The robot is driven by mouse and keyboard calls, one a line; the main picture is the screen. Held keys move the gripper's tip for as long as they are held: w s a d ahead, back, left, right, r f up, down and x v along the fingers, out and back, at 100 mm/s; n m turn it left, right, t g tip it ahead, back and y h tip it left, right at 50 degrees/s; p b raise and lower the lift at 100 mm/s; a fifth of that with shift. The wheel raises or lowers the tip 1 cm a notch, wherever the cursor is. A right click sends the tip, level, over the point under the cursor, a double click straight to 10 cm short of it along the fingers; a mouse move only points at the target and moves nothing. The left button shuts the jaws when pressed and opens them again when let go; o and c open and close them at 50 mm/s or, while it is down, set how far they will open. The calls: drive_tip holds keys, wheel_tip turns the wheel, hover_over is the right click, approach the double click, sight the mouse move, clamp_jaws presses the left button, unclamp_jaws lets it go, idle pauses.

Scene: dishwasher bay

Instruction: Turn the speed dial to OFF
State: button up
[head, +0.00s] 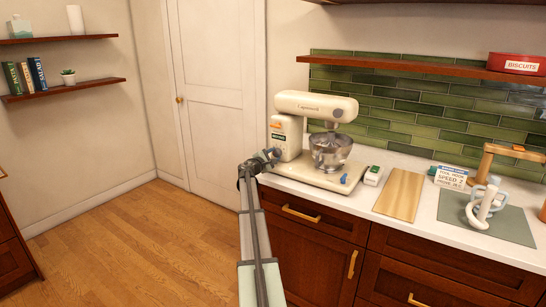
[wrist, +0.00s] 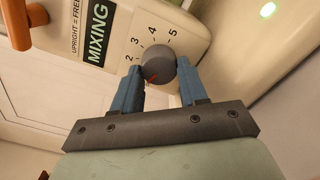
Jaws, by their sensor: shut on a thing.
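The cream stand mixer (head: 316,104) stands on the counter with a steel bowl (head: 330,150) under its head. My gripper (wrist: 160,82) is shut on the dial, one blue finger on each side. In the head view my gripper (head: 262,161) is at the mixer's left side and the dial cannot be made out.
A MIXING label (wrist: 97,33) and an orange lever (wrist: 33,20) are beside the dial. The floor left is clear.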

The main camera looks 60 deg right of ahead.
drive_tip(key=shift+f+n, duration=0.1)
drive_tip(key=shift+n, duration=1.7)
drive_tip(key=o, duration=1)
drive_tip(key=shift+o, duration=0.2)
drive_tip(key=a, duration=1.4)
